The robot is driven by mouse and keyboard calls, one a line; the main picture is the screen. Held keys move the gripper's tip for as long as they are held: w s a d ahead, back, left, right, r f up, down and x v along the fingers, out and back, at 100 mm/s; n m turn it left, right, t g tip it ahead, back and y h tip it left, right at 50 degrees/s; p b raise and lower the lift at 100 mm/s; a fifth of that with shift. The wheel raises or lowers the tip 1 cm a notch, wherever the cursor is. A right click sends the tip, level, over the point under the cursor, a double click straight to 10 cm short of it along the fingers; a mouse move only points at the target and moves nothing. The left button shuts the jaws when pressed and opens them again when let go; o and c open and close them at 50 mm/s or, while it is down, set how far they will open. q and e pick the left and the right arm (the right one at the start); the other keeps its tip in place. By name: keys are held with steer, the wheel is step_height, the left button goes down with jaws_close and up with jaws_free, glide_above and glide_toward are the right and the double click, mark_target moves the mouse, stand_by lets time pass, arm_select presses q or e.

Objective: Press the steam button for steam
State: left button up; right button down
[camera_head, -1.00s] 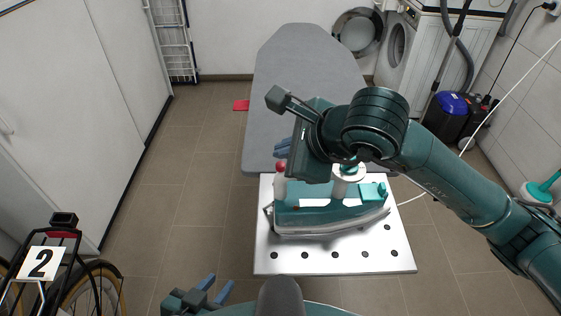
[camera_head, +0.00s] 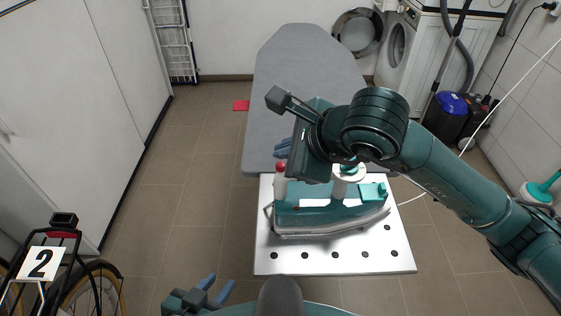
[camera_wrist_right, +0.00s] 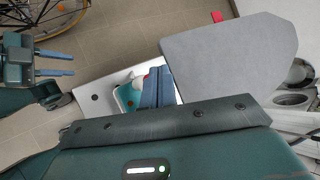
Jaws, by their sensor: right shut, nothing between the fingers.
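A teal and white steam iron (camera_head: 330,213) sits on the metal rest plate at the near end of the ironing board. A red round knob (camera_head: 281,166) tops a white post at its left end; I cannot tell whether this is the steam button. My right gripper (camera_head: 283,147) is shut and empty just above and behind the knob; I cannot tell if it touches. In the right wrist view its blue fingers (camera_wrist_right: 160,86) lie together and hide part of the iron (camera_wrist_right: 128,97). My left gripper (camera_head: 217,287) is open and empty, low at the left of the plate.
The metal rest plate (camera_head: 345,262) has a row of dark holes. The grey ironing board (camera_head: 305,70) extends behind it. A bicycle (camera_head: 75,285) stands at the lower left. White washing machines (camera_head: 425,55) stand at the back right. The floor at left is mostly clear.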

stand_by(0.4)
steer(key=shift+f+b, duration=0.4)
steer(key=shift+b, duration=0.3)
steer(key=shift+f+b, duration=0.2)
steer(key=shift+b, duration=0.15)
steer(key=shift+f+b, duration=0.35)
steer(key=shift+b, duration=0.05)
stand_by(0.5)
steer(key=shift+r, duration=0.1)
steer(key=shift+r+p, duration=0.3)
steer(key=shift+r, duration=0.5)
